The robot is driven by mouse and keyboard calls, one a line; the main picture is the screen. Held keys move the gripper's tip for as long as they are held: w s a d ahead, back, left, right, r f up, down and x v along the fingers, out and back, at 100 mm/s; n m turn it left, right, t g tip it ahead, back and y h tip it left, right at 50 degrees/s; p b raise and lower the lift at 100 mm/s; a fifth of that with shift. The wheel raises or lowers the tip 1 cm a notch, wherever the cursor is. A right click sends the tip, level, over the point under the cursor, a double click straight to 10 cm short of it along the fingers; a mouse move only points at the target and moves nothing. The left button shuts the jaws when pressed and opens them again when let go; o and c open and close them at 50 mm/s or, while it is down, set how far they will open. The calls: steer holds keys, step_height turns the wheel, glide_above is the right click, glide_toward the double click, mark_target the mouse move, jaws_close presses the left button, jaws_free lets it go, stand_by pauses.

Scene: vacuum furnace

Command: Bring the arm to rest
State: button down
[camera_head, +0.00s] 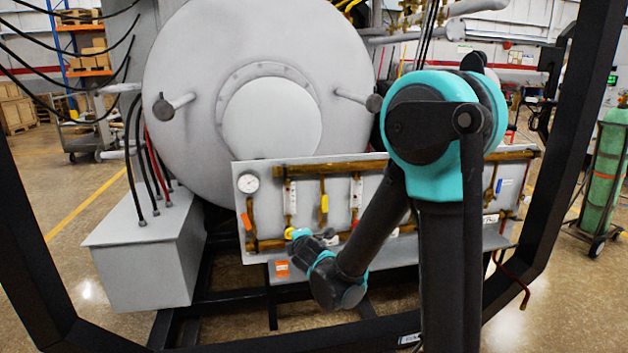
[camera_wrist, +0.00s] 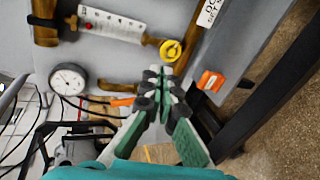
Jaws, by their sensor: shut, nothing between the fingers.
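My arm reaches down from the upper right of the head view toward the panel's lower edge. My gripper (camera_head: 305,238) is at its end, small and partly hidden by the wrist. In the wrist view my gripper (camera_wrist: 160,75) has its green fingers together, with nothing between them. Its tips point at the panel near a yellow round knob (camera_wrist: 170,50) on a brass pipe. The tips look close to the knob; I cannot tell whether they touch it.
The panel (camera_head: 340,200) carries a pressure gauge (camera_head: 249,183), brass pipes and flow meters. The big grey furnace (camera_head: 270,110) stands behind. A grey box (camera_head: 150,250) with hoses is at left. A black frame (camera_head: 565,180) borders the right.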

steer(key=s+d+f+m+g+h, duration=0.2)
steer(key=s+d+m, duration=0.3)
steer(key=d, duration=0.5)
steer(key=s+d+f+m+g+h, duration=0.2)
steer(key=d+m, duration=0.4)
steer(key=d, duration=0.3)
steer(key=s+d+f+m+g, duration=0.35)
steer(key=s+m, duration=0.25)
steer(key=s, duration=0.3)
steer(key=s+d+f+m+g, duration=0.25)
steer(key=s+d+m, duration=0.25)
steer(key=s, duration=0.4)
steer(key=w+a+r+n+t+h, duration=0.1)
steer(key=w+a+r+n+t, duration=0.15)
steer(key=w, duration=0.55)
steer(key=w+a+r+n+t, duration=0.2)
steer(key=w+n+t, duration=0.15)
steer(key=w, duration=0.45)
steer(key=w+a+r+n+t+y, duration=0.1)
steer(key=w+a+r+n+t, duration=0.25)
steer(key=w+a+n, duration=0.45)
steer(key=a+n+t+y, duration=0.2)
steer(key=a+n+y, duration=0.95)
steer(key=a, duration=2.25)
steer(key=w+a+n+h, duration=0.1)
steer(key=w+h, duration=0.1)
steer(key=w, duration=0.7)
steer(key=shift+r, duration=0.25)
